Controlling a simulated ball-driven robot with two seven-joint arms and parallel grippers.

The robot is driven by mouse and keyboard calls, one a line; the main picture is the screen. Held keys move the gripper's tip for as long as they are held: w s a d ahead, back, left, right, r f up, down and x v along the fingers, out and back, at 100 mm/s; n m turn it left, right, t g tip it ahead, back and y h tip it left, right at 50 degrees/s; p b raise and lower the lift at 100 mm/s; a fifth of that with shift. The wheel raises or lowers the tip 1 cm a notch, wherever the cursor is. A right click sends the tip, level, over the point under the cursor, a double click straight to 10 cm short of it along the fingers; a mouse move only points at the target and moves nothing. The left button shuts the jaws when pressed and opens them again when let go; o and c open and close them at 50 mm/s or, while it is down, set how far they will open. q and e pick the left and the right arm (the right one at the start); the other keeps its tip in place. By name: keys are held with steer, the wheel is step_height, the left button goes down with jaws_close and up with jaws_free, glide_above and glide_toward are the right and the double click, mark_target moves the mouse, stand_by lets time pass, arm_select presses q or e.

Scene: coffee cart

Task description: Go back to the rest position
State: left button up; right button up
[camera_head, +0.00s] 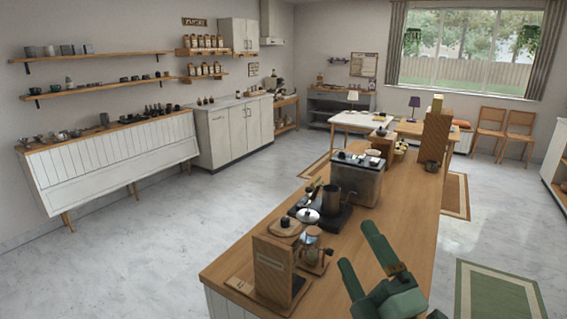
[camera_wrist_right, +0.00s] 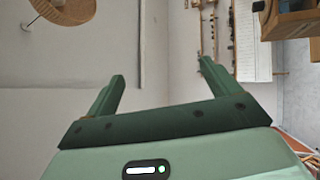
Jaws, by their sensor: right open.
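My right gripper (camera_head: 362,258) is green and shows at the lower right of the head view, above the near end of the wooden counter (camera_head: 405,240). Its two fingers are spread apart with nothing between them. In the right wrist view the same gripper (camera_wrist_right: 162,85) points at a pale wall, with its fingers wide apart and empty. My left gripper is in neither view.
On the counter to the left of my right gripper stand a wooden box (camera_head: 272,268), a glass jug (camera_head: 312,248), a metal pitcher (camera_head: 332,196) and a coffee machine (camera_head: 357,178). A green rug (camera_head: 495,290) lies on open floor to the right.

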steer(key=s+d+f+m+g+h, duration=0.35)
steer(key=d+f+m+h, duration=0.2)
steer(key=f, duration=0.25)
steer(key=s+d+f+m+g+h, duration=0.2)
steer(key=d+f+m+g+h, duration=0.25)
steer(key=d+f, duration=0.35)
steer(key=s+d+f+m+g+h, duration=0.1)
steer(key=s+d+f+m+g, duration=0.4)
steer(key=s+f, duration=0.65)
steer(key=s+a+f+n+g+y+b, duration=0.1)
steer(key=s+a+f+g+y+b, duration=0.15)
steer(key=f, duration=1.25)
steer(key=s+a+f+g+y+b, duration=0.1)
steer(key=s+a+f+g, duration=0.15)
steer(key=f, duration=1.25)
steer(key=s+f+m+g+y+b, duration=0.1)
steer(key=s+f+m+g+b, duration=0.1)
steer(key=s+f, duration=1.4)
steer(key=s+m, duration=0.1)
steer(key=s, duration=0.1)
steer(key=shift+s, duration=0.35)
